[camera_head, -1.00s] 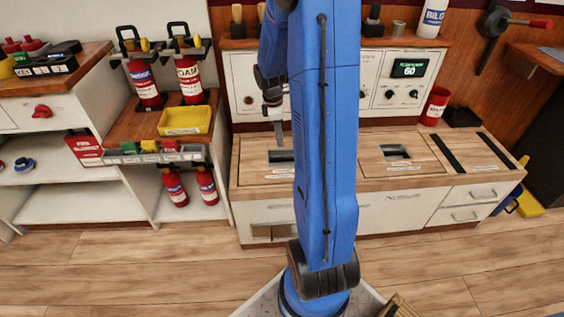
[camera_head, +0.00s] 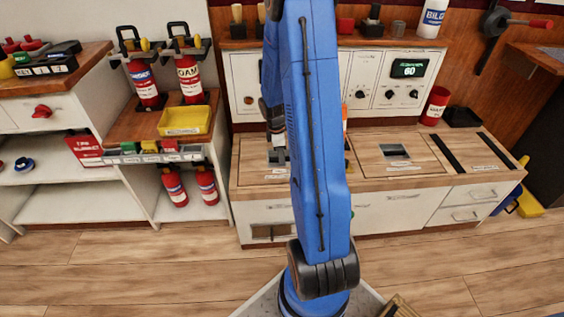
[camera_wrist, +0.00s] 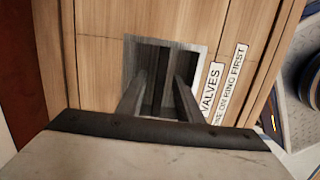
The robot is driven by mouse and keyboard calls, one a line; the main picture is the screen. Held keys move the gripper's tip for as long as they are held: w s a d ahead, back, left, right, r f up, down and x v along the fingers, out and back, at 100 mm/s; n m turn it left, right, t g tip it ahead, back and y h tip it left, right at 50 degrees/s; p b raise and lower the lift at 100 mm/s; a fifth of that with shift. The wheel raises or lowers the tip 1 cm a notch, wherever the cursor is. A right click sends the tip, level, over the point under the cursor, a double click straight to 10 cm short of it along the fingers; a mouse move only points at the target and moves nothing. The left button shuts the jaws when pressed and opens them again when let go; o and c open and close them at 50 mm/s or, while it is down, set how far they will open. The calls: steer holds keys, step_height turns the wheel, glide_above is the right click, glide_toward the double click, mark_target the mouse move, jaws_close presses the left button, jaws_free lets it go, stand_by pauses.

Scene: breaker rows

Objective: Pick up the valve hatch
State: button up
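The valve hatch is a wooden panel in the counter top with a square metal-lined recess. In the wrist view, the hatch (camera_wrist: 100,60) carries a label reading "VALVES" and dark bars show inside its recess. In the head view, the hatch (camera_head: 262,174) is partly hidden behind my blue arm. My gripper (camera_wrist: 163,82) points down at the recess, and its two fingers are apart with a gap between them. Its fingertips overlap the recess; how deep they are, and whether they touch the bar inside, I cannot tell. It also shows over the recess in the head view (camera_head: 278,157).
A second hatch panel (camera_head: 420,160) with a recess lies to the right. A control panel (camera_head: 410,72) stands behind the counter. A yellow tray (camera_head: 184,121) and fire extinguishers (camera_head: 190,78) are on the left unit. A red cup (camera_head: 435,106) stands at the right back.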

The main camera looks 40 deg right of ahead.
steer(key=shift+f, duration=0.35)
jaws_close()
stand_by(1.2)
